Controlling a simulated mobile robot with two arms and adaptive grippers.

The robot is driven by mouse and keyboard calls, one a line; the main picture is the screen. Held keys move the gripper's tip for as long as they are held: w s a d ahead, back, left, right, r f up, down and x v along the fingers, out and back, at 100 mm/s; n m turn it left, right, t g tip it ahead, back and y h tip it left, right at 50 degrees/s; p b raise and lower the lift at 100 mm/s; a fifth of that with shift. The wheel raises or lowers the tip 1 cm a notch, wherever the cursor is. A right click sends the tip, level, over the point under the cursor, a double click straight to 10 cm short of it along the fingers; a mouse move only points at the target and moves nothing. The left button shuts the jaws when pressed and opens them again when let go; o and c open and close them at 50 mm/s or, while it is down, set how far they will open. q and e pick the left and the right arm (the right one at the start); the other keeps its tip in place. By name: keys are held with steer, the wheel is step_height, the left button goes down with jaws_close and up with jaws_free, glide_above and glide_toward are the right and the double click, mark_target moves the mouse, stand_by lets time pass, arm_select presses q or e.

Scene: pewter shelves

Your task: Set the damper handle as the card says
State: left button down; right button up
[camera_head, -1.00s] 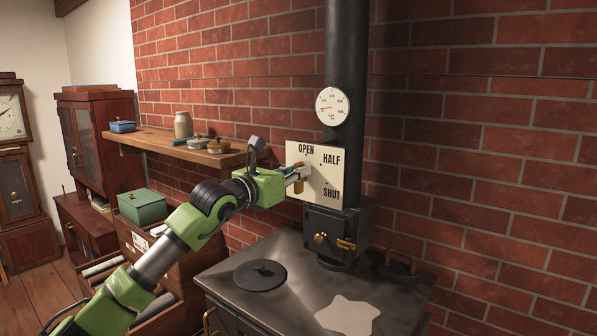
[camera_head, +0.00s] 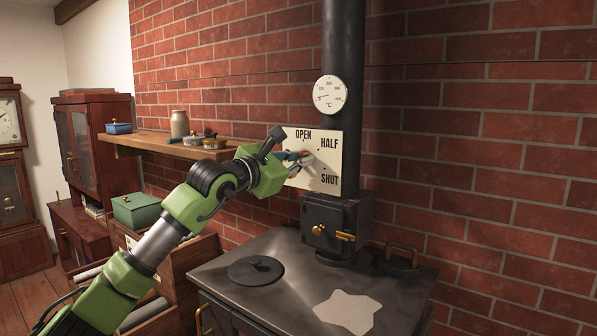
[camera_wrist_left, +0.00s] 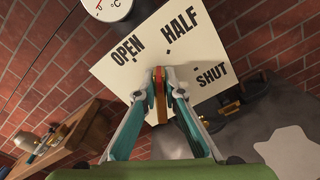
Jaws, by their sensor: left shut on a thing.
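The damper plate (camera_head: 336,168) is a pale panel on the stove pipe, marked OPEN, HALF and SHUT, each with a small dot. My left gripper (camera_head: 305,158) is at the middle of the plate, left of the HALF and SHUT marks. In the left wrist view its fingers (camera_wrist_left: 160,73) are shut on the damper handle (camera_wrist_left: 162,112), a narrow red and brass-brown bar. The fingers hide part of the handle, so I cannot tell exactly which mark it points at. The plate also shows there (camera_wrist_left: 120,75). My right gripper is out of view.
A round dial (camera_head: 330,95) is on the pipe above the plate. Below are a black box with brass fittings (camera_head: 330,222) and the dark stove top (camera_head: 300,290) with a round lid. A wooden shelf (camera_head: 150,143) with jars and tins runs along the wall at left.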

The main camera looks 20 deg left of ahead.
arm_select(q)
steer(key=m+b, duration=0.1)
steer(key=f+m+b, duration=0.1)
steer(key=shift+s+d+m, duration=0.1)
steer(key=shift+d+m, duration=0.15)
steer(key=shift+m, duration=0.15)
steer(key=m+b, duration=0.1)
steer(key=m, duration=0.1)
steer(key=m+b, duration=0.1)
steer(key=m, duration=0.1)
steer(key=f+m+b, duration=0.1)
steer(key=m, duration=0.1)
steer(key=shift+s+d, duration=0.1)
steer(key=shift+d, duration=0.25)
steer(key=shift+f+m+b, duration=0.3)
steer(key=shift+m+b, duration=0.05)
steer(key=shift+m, duration=0.95)
steer(key=c, duration=2.1)
jaws_free()
steer(key=shift+c, duration=0.2)
